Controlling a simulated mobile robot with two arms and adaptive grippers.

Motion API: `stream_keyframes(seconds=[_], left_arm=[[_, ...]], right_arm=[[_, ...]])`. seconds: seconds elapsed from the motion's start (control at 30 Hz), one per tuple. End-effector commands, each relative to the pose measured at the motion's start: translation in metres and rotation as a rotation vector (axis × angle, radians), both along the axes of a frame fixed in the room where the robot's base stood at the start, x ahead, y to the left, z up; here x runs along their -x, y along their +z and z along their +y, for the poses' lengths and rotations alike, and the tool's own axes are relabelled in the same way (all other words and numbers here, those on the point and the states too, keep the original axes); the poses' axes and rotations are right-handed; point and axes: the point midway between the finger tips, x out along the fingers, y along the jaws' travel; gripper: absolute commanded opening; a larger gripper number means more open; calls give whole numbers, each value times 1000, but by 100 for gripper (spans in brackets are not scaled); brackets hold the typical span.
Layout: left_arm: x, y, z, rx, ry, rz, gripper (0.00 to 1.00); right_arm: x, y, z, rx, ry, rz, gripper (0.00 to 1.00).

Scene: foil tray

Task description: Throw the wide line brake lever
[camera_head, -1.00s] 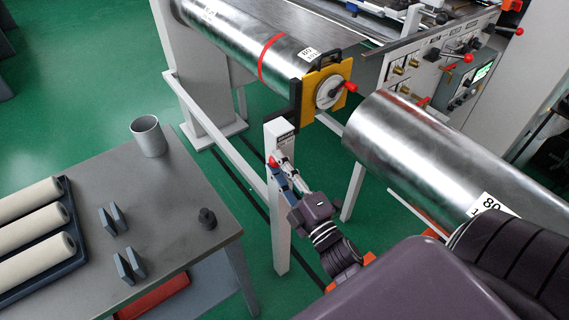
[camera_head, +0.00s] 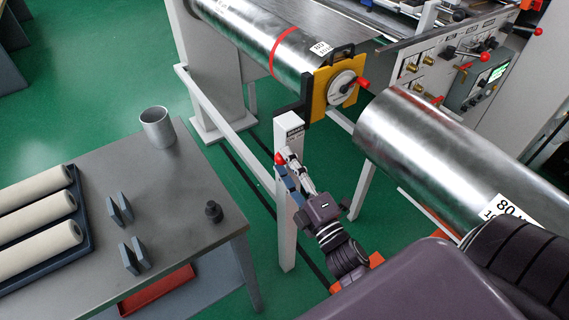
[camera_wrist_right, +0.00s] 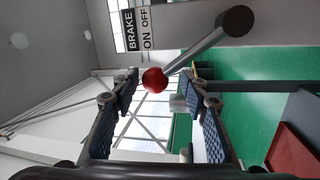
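The brake lever shows in the right wrist view as a metal rod (camera_wrist_right: 195,49) with a red ball knob (camera_wrist_right: 154,79), pivoting on a dark round hub. Beside it is a plate (camera_wrist_right: 139,29) reading BRAKE, ON and OFF. In the head view the red knob (camera_head: 280,158) stands out at the left side of a white post (camera_head: 287,225). My right gripper (camera_head: 287,166) is at the knob. In the wrist view its two blue-padded fingers (camera_wrist_right: 160,92) are apart, with the knob between their tips and gaps on both sides. My left gripper is not in view.
A steel roller (camera_head: 270,45) with a red band ends in a yellow plate (camera_head: 321,94) above the post. Another large roller (camera_head: 425,140) lies to the right. A grey table (camera_head: 180,206) with a metal cup (camera_head: 157,128) and beige rolls (camera_head: 40,222) stands to the left.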

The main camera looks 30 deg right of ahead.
Motion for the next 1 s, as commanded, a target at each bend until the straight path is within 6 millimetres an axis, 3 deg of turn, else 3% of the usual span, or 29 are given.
stream_keyframes(seconds=[0.33, 0.7, 1.0], left_arm=[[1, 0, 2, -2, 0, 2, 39], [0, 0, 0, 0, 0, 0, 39], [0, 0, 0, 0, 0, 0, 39]], right_arm=[[4, 2, 2, -4, 4, -6, 44], [59, -10, 0, -5, 1, -2, 44], [74, -12, -1, -2, 2, -5, 44]])
